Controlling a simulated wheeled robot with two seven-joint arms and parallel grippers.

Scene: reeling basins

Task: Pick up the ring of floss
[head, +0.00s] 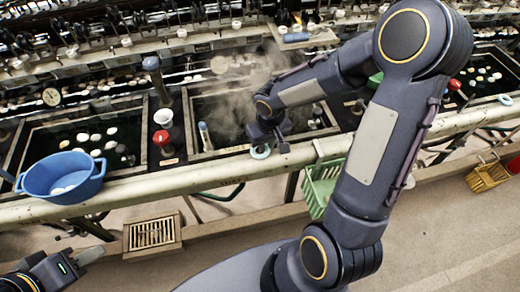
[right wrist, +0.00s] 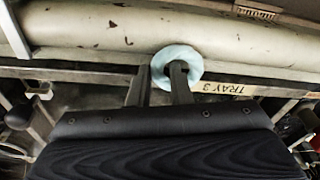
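The ring of floss (head: 260,152) is a small pale blue ring at the front edge of the middle basin, by the cream rail. It also shows in the right wrist view (right wrist: 190,54), against the rail. My right gripper (head: 268,142) is right at the ring. In the right wrist view its two fingers (right wrist: 160,76) are apart; the right finger's tip overlaps the ring's hole and the left finger is just outside the ring. I cannot tell how deep the finger sits. My left gripper (head: 88,256) is low at the left, far from the ring; its opening is unclear.
A blue bowl (head: 60,180) with pale contents stands on the rail at left. A green basket (head: 320,185) hangs on the rail's near side. Steam rises there.

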